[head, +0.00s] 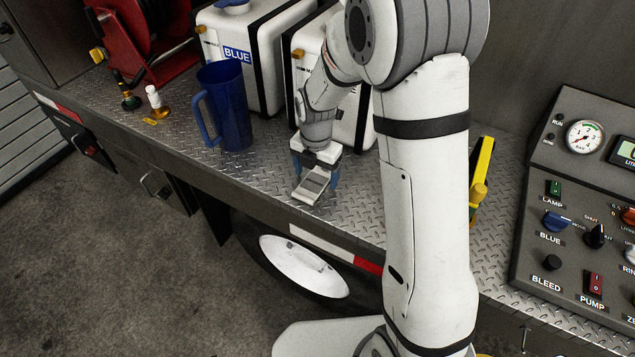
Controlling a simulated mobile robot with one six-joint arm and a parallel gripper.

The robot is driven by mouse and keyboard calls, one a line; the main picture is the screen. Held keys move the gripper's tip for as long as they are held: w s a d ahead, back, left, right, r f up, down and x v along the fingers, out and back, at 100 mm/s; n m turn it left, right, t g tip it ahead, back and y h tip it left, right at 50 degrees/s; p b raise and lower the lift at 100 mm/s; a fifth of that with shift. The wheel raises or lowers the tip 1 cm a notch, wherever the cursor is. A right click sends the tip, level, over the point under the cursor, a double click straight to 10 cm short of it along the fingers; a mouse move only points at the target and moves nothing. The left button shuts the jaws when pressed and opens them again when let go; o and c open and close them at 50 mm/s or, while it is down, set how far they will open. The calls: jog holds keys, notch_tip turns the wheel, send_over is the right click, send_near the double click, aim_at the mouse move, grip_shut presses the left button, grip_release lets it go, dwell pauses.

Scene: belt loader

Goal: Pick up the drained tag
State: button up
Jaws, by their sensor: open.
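My gripper (312,188) hangs low over the front part of the diamond-plate deck, right of the blue jug. It is open, and I see nothing held in it. No tag with readable "drained" wording shows. A small flat yellow piece (150,121) lies on the deck at the left, beside a brass and white fitting (157,102); I cannot tell if it is the tag. A yellow and black upright object (482,172) stands right of my arm, partly hidden by it.
A blue jug (226,108) stands left of my gripper. Behind are a white tank labelled BLUE (255,40) and a second white tank (305,45), partly hidden by my arm. A red hose reel (140,40) is at far left. A control panel (585,215) stands at right.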

jog(key=shift+f, duration=0.4)
jog(key=shift+f, duration=0.15)
jog(key=c, duration=1.1)
jog(key=shift+o, duration=0.2)
